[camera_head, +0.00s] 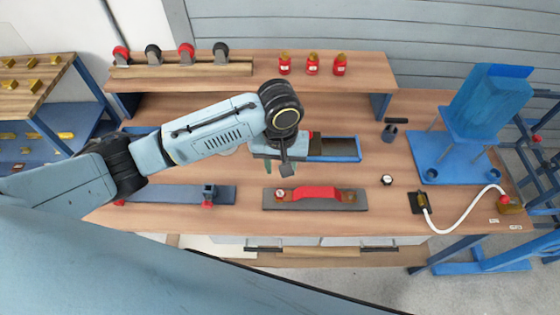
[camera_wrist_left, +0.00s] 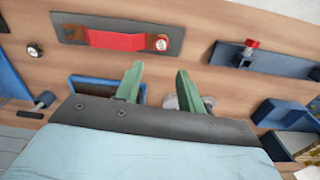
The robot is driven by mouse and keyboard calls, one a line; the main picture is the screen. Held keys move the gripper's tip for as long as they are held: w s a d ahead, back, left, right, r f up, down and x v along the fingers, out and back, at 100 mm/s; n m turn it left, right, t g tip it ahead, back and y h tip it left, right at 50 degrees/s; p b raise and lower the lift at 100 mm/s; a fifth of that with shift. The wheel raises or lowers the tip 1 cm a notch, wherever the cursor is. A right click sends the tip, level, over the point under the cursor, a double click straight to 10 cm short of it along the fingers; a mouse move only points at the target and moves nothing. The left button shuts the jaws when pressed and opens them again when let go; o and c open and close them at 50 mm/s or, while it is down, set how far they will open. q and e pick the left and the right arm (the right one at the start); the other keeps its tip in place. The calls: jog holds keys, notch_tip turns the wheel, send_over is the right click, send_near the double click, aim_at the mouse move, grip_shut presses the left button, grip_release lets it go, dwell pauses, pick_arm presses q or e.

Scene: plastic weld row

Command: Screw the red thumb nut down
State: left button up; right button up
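A red knob, which looks like the thumb nut (camera_head: 207,205), is at the front of a small blue clamp block (camera_head: 209,191) on a long blue-grey bar (camera_head: 165,194). The knob also shows in the left wrist view (camera_wrist_left: 252,43), upper right, beyond my fingertips. Its thread and any gap beneath it are too small to tell. My left gripper (camera_head: 284,167) is above the bench, to the right of the knob and apart from it. In the left wrist view its two green fingers (camera_wrist_left: 157,78) are spread with nothing between them. My right gripper is not in view.
A dark plate (camera_head: 315,207) with a red strip (camera_head: 315,192) lies in front of my left gripper. A blue tray (camera_head: 350,158) is behind it. A raised shelf (camera_head: 240,92) holds red jars (camera_head: 312,64). A blue stand (camera_head: 488,105) and a white hose (camera_head: 455,219) are right.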

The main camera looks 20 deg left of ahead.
aim_at(281, 192)
pick_arm(q)
notch_tip(281, 192, down, 13)
jog(key=shift+w+a+f+b, duration=0.1)
jog(key=shift+w+b, duration=0.05)
jog(key=shift+b, duration=0.65)
jog(key=c, duration=0.7)
jog(key=shift+m, duration=0.5)
jog(key=shift+c, duration=0.2)
jog(key=o, duration=1.4)
